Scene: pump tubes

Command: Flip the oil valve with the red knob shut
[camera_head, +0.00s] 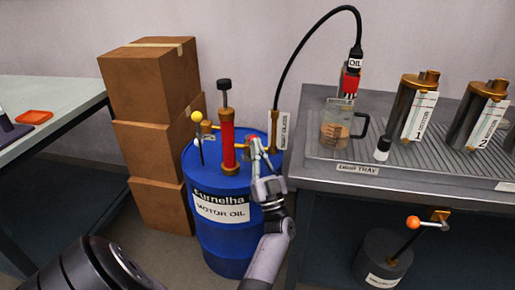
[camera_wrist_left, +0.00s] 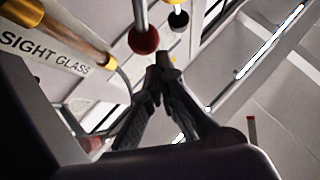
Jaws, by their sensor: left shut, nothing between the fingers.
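The red knob (camera_head: 253,139) of the oil valve shows as a small patch of red at the right of the blue oil drum (camera_head: 221,240), beside the red pump tube (camera_head: 227,142). In the left wrist view the knob is a dark red ball (camera_wrist_left: 143,41) on a pale rod. My left gripper (camera_head: 256,147) is right at the knob and partly hides it and the valve. In the wrist view its fingertips (camera_wrist_left: 164,63) are shut together and empty, just right of and below the ball. I cannot tell whether they touch it. My right gripper is not in view.
A yellow-knobbed lever (camera_head: 196,118) stands left of the pump. The sight glass (camera_head: 275,130) and black hose (camera_head: 290,65) rise close right of my gripper. The drip tray (camera_head: 420,165) holds a beaker (camera_head: 337,133) and canisters (camera_head: 418,105). Boxes (camera_head: 150,85) are stacked left.

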